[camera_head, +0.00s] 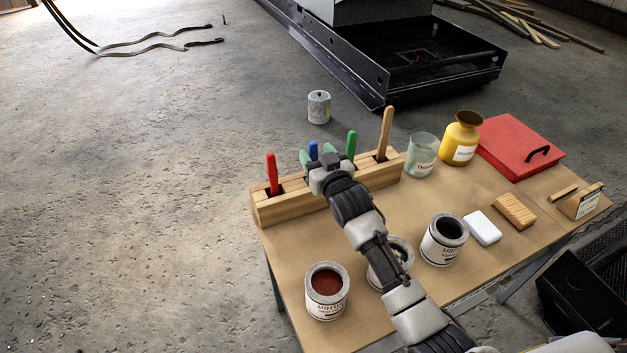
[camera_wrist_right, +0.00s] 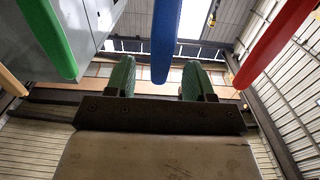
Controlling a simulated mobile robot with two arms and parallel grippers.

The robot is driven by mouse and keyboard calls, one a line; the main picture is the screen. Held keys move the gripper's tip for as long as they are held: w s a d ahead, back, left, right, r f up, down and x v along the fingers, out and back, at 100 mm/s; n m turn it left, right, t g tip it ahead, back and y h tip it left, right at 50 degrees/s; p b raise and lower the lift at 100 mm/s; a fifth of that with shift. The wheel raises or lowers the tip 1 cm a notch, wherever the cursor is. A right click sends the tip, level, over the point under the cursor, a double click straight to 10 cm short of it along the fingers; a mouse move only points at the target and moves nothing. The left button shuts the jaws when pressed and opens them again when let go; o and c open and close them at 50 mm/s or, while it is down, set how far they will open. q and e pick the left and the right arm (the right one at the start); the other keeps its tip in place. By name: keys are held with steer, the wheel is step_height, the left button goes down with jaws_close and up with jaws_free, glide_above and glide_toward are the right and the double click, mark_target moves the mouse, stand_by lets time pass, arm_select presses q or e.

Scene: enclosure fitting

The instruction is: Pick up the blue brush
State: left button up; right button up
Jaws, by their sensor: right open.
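The blue brush (camera_head: 313,151) stands in the wooden holder (camera_head: 290,210), its blue handle pointing up, its lower part hidden behind my right gripper. My right gripper (camera_head: 317,157) is open at the holder, between the red and green handles. In the right wrist view the blue handle (camera_wrist_right: 164,42) shows between the two green finger pads (camera_wrist_right: 157,78), with a gap on each side. The pads do not close on it. My left gripper is not in view.
A red handle (camera_head: 272,174), a green handle (camera_head: 351,145) and a tall wooden handle (camera_head: 385,132) also stand in the holder. Paint cans (camera_head: 326,291), a glass jar (camera_head: 421,155), a yellow bottle (camera_head: 461,139) and a red box (camera_head: 518,148) occupy the table.

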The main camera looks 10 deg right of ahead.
steer(key=shift+w+a, duration=0.25)
steer(key=shift+w, duration=0.95)
jaws_close()
